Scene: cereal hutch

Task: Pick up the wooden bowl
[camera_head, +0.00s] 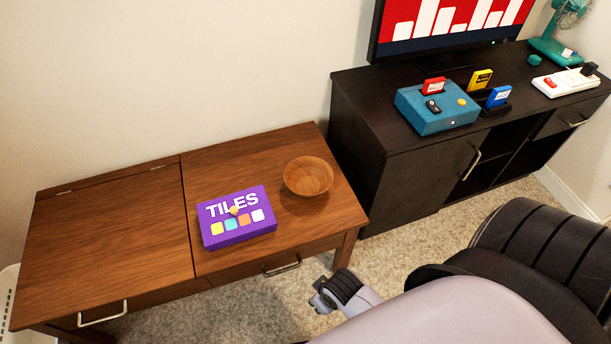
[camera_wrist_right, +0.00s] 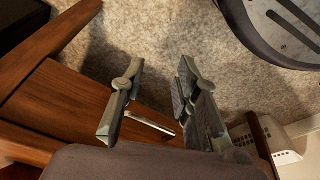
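The wooden bowl (camera_head: 308,177) is round and brown. It stands upright and empty-looking on the right part of the wooden table (camera_head: 110,235), near its back right corner. My right gripper (camera_head: 322,297) is in front of the table, over the carpet, apart from the bowl. In the right wrist view my right gripper (camera_wrist_right: 155,105) has its fingers spread with nothing between them; a table drawer handle (camera_wrist_right: 150,123) shows beyond them. The bowl is not seen in the wrist view. My left gripper is not in either view.
A purple TILES box (camera_head: 237,217) lies left of the bowl. A dark cabinet (camera_head: 400,170) stands right of the table, carrying a teal box (camera_head: 437,108), a screen (camera_head: 450,25) and a fan (camera_head: 562,30). The table's left part is bare.

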